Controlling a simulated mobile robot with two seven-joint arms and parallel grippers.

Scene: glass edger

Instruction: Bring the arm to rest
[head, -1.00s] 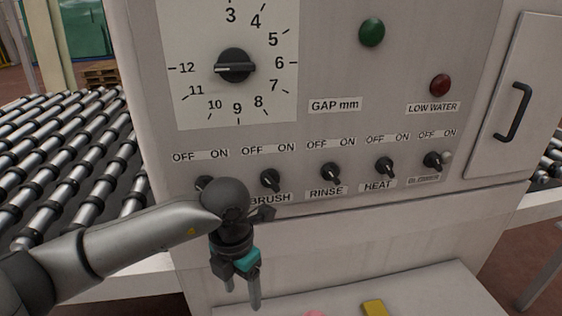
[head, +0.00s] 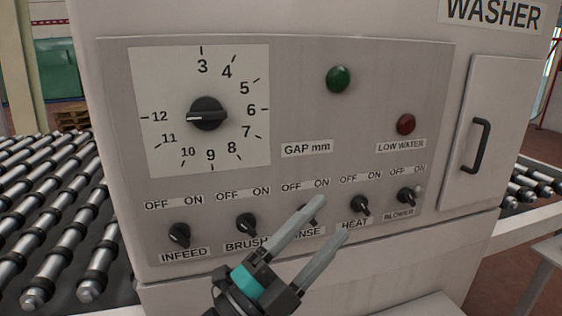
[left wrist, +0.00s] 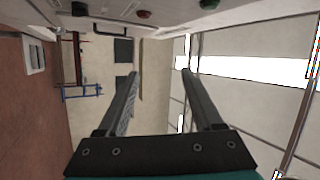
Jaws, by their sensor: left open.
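My left gripper (head: 334,216) shows at the bottom middle of the head view, with its two long grey fingers apart and nothing between them. The fingers point up and to the right, in front of the washer panel (head: 300,120), and one partly hides the RINSE switch (head: 312,217). I cannot tell how far the fingertips are from the panel. In the left wrist view the same open fingers (left wrist: 160,75) show with empty space between them. My right gripper is not in view.
The panel has a gap dial (head: 207,114), a green lamp (head: 339,79), a red lamp (head: 406,125) and several switches, including INFEED (head: 179,235) and BLOWER (head: 406,196). A door handle (head: 480,146) sticks out at right. A roller conveyor (head: 45,220) lies at left.

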